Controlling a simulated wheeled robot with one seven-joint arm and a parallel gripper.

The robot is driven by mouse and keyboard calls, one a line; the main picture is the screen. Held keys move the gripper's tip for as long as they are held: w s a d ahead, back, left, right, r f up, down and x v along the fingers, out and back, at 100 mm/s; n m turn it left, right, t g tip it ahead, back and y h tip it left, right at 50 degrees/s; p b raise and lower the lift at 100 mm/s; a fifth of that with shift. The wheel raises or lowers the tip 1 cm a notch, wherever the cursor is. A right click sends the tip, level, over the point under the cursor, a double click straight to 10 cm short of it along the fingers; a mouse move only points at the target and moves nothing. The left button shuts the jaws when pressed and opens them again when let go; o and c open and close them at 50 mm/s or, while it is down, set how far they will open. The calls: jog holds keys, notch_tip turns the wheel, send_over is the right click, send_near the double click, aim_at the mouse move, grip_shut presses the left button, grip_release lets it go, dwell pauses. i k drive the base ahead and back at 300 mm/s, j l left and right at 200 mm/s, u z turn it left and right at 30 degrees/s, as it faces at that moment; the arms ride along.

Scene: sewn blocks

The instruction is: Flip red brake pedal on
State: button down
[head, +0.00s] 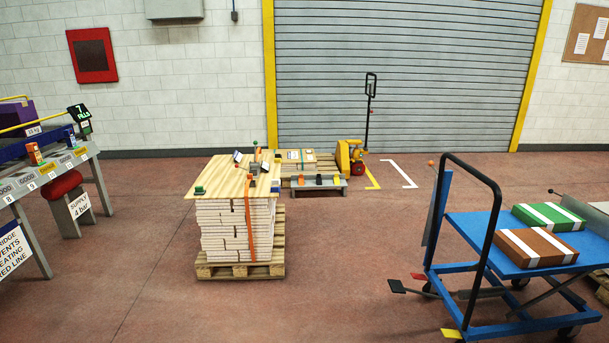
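A small red pedal (419,276) sticks out low at the left end of a blue lift cart (463,226), close above the floor. A black pedal (397,287) is just left of and below it. A yellow pedal (451,333) shows at the cart's lower front corner. I cannot tell from here whether the red pedal is up or down. My gripper is not in view.
The cart carries a green box (549,217) and a brown box (536,247), and its black push handle (498,200) rises at the left. A loaded wooden pallet (240,270) stands left of centre. Open floor (335,255) lies between pallet and cart.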

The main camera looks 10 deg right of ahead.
aim_at(422, 277)
jog(key=i, duration=1.95)
jog(key=i+j+z, duration=0.2)
jog(key=i+z, duration=0.25)
jog(key=i, duration=0.35)
jog(key=i+j+z, duration=0.5)
jog(key=i, duration=0.25)
jog(key=i+j+z, duration=0.45)
jog(key=i+j, duration=0.2)
